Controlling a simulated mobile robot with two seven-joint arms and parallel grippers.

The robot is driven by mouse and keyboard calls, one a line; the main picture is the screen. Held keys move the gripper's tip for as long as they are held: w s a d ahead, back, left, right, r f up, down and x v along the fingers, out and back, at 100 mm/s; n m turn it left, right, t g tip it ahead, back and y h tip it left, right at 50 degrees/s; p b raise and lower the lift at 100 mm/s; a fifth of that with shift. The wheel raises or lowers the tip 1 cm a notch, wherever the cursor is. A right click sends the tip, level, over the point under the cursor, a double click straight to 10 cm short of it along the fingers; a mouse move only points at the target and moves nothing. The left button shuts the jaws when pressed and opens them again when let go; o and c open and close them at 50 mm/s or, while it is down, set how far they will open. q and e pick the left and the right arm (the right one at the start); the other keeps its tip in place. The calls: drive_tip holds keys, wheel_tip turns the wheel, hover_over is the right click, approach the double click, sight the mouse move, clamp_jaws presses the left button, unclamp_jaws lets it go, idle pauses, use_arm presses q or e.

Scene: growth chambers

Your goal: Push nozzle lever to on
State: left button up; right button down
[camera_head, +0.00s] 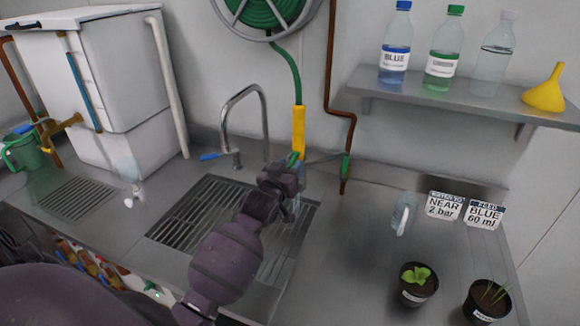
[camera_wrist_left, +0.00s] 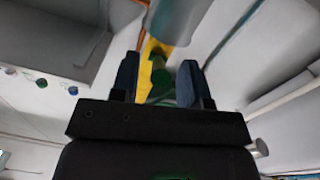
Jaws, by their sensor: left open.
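The hose nozzle (camera_head: 299,130) hangs on the wall behind the sink, yellow, with the green hose running into its top. A green part (camera_head: 293,158) shows at its lower end, beside my gripper. My left gripper (camera_head: 290,172) is at the lower end of the nozzle, over the sink's back right. In the left wrist view the yellow nozzle (camera_wrist_left: 150,47) and a green piece (camera_wrist_left: 159,78) lie between the two spread blue-grey fingers (camera_wrist_left: 158,84). I see no clear contact. I cannot tell the lever's position. My right gripper is out of view.
A chrome faucet (camera_head: 232,104) with a blue handle (camera_head: 212,156) stands left of my gripper. A copper pipe (camera_head: 330,75) with a green handle (camera_head: 346,165) is to the right. A clear jug (camera_head: 404,214) and potted plants (camera_head: 418,285) stand on the right counter.

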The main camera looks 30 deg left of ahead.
use_arm(q)
drive_tip(key=shift+c, duration=0.4)
clamp_jaws()
drive_tip(key=shift+w+f+t+b, duration=0.2)
drive_tip(key=shift+t+b, duration=0.1)
drive_tip(key=shift+b, duration=0.5)
drive_tip(key=shift+f+b, duration=0.1)
drive_tip(key=shift+b, duration=0.3)
drive_tip(key=shift+t+b, duration=0.4)
drive_tip(key=shift+t, duration=0.1)
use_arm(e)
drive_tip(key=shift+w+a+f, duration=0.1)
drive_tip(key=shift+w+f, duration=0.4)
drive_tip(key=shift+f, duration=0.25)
use_arm(q)
drive_tip(key=shift+o, duration=0.4)
unclamp_jaws()
